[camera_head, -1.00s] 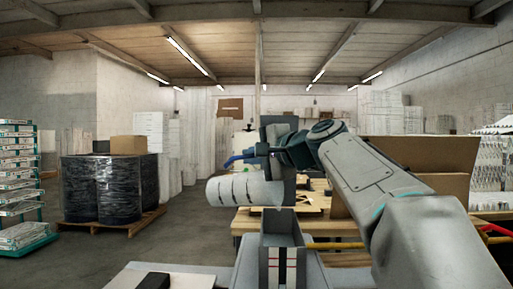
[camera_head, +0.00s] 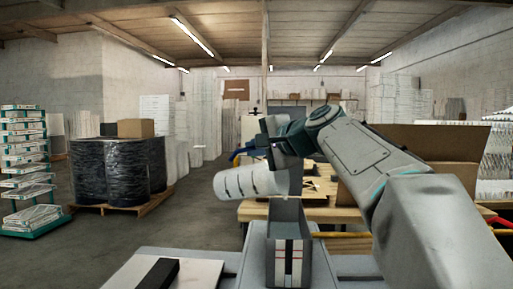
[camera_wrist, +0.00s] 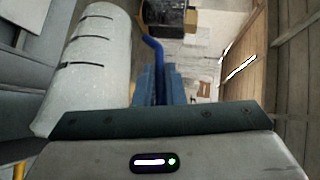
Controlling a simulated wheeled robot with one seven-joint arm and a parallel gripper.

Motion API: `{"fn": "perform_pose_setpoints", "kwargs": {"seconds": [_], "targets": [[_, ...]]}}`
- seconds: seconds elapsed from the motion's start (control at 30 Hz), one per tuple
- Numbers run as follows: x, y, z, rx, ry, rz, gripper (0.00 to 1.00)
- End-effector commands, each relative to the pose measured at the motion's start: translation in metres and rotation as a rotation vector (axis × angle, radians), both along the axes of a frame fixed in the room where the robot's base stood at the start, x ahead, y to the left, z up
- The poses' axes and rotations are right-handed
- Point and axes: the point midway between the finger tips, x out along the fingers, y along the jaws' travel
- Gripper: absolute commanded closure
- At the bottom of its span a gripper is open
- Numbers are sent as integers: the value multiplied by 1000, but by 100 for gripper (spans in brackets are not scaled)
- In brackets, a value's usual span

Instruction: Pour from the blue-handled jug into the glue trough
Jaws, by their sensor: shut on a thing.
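The jug (camera_head: 247,182) is a pale grey-white cylinder with short dark marks, lying nearly on its side in the head view. Its blue handle (camera_head: 241,153) is in my gripper (camera_head: 262,145), which is shut on it. In the wrist view the jug body (camera_wrist: 92,70) is at left and the handle (camera_wrist: 152,50) runs between the blue fingers (camera_wrist: 160,88). The glue trough (camera_head: 288,250) is a grey, open-topped box with black and red stripes. The jug's right end is above the trough's far side. No liquid is visible, and the trough's inside bottom is hidden.
A wooden table (camera_head: 330,214) stands behind the trough, with an open cardboard box (camera_head: 440,150) at right. A flat pale board with a black item (camera_head: 158,274) lies at front left. Wrapped drums (camera_head: 105,172) on a pallet stand farther left, beyond open floor.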

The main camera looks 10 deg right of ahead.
Motion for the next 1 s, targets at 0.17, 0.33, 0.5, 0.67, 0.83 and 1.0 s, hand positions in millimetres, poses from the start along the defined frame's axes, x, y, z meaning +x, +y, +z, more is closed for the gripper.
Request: {"fn": "perform_pose_setpoints", "kwargs": {"seconds": [0.17,0.33,0.5,0.67,0.83,1.0], "targets": [[1,2,6,-15,11,1,100],[3,5,9,-42,29,1,100],[5,8,12,-69,48,1,100],[7,10,14,-95,65,1,100],[9,13,16,-121,83,0,100],[10,16,18,-144,97,1,100]]}}
